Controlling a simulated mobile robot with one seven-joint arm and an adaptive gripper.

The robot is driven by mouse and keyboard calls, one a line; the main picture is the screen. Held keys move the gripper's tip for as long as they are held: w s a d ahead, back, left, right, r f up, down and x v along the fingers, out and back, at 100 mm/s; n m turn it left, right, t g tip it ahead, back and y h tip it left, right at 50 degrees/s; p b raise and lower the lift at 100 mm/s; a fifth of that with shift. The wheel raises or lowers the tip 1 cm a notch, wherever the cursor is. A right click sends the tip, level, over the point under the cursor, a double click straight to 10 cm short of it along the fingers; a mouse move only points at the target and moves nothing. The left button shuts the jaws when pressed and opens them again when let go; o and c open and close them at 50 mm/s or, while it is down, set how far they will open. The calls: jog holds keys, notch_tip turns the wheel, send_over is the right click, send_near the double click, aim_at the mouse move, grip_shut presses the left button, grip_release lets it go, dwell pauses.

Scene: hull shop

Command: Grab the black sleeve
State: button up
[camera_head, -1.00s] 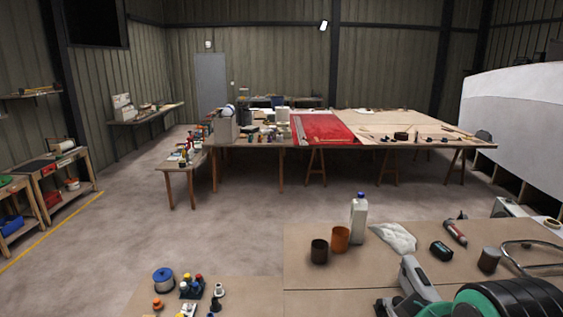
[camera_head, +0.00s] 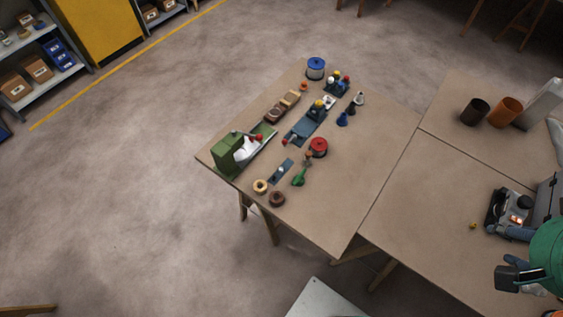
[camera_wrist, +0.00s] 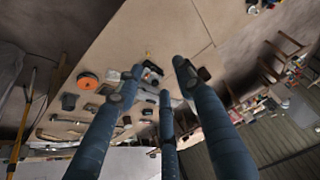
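A small black flanged piece (camera_head: 351,107), which looks like the black sleeve, stands on the small table between a similar grey piece (camera_head: 359,98) and a blue one (camera_head: 342,118). Its fine shape is too small to tell. My gripper (camera_wrist: 157,77) is open, with its dark blue fingers spread and nothing between them. In the head view it is at the right edge, over the right-hand table and well away from the black piece. I cannot make out the black piece in the wrist view.
The small table (camera_head: 325,220) also carries a green machine (camera_head: 231,152), a blue spool (camera_head: 316,67), a red spool (camera_head: 319,147) and several small parts. A dark cup (camera_head: 474,112) and an orange cup (camera_head: 506,111) stand on the adjoining table (camera_head: 420,205). The floor at left is open.

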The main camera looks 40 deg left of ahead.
jog(key=w+a+f+g, duration=0.2)
jog(key=w+a+f, duration=0.1)
jog(key=w+a, duration=0.85)
jog(key=w+a+f+b, duration=0.15)
jog(key=a+f, duration=0.25)
jog(key=a, duration=0.4)
jog(key=w+a+f, duration=0.2)
jog(key=a+f, duration=0.2)
jog(key=a, duration=0.5)
jog(key=s+a+f, duration=0.4)
jog(key=a+f, duration=0.4)
jog(key=a, duration=0.2)
jog(key=s+a+f+h, duration=0.1)
jog(key=s+a+f, duration=0.3)
jog(key=a+f, duration=0.4)
jog(key=s+a+f+g, duration=0.1)
jog(key=s+a+f, duration=0.3)
jog(key=a+f, duration=0.5)
jog(key=a, duration=0.3)
jog(key=shift+s+a+m+h, duration=0.25)
jog(key=shift+s+m+h, duration=0.05)
jog(key=shift+s+h, duration=0.1)
jog(key=shift+f, duration=0.1)
